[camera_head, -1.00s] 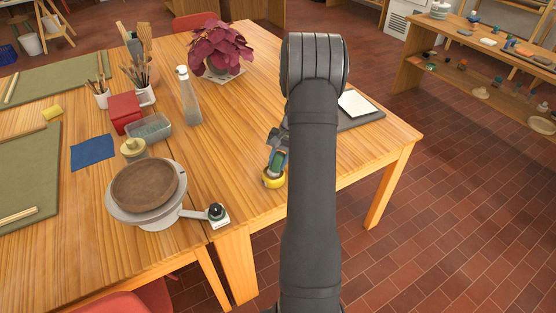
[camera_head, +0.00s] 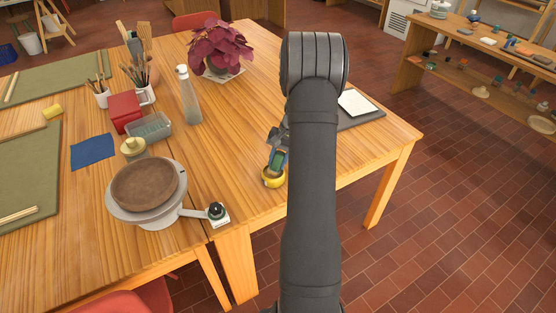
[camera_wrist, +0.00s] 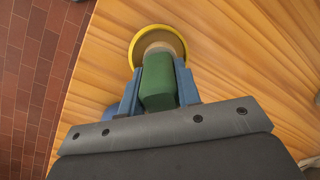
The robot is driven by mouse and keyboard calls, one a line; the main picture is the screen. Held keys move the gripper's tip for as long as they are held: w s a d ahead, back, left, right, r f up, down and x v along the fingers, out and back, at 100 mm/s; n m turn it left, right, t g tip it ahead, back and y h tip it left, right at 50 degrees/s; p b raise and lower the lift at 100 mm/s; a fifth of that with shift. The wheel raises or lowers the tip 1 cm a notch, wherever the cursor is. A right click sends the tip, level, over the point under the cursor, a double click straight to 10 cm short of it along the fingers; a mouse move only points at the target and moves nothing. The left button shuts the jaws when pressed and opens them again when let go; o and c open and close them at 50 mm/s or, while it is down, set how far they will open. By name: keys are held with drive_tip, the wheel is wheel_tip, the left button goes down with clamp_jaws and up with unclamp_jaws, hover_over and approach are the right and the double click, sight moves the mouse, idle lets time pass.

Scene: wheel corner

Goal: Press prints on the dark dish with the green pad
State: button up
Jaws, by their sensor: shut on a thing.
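The dark dish (camera_head: 145,184) is a brown, shallow round dish on a pale wheel head, left of my gripper. My gripper (camera_head: 276,163) is shut on the green pad (camera_head: 278,158), with its blue fingers on either side. The pad (camera_wrist: 158,82) also shows between the fingers in the wrist view, with a pale tan end beyond the green part. That end is over or in a small yellow-rimmed dish (camera_wrist: 180,40). This yellow dish (camera_head: 273,181) stands near the table's front edge. Whether the pad touches its inside cannot be told.
A pivot arm with a dark knob (camera_head: 217,211) sits right of the wheel. A bottle (camera_head: 188,97), a glass tray (camera_head: 150,128), a red box (camera_head: 125,111), brush pots and a purple plant (camera_head: 220,45) stand behind. Table between wheel and yellow dish is mostly bare.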

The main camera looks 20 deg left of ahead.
drive_tip(key=shift+r, duration=3.45)
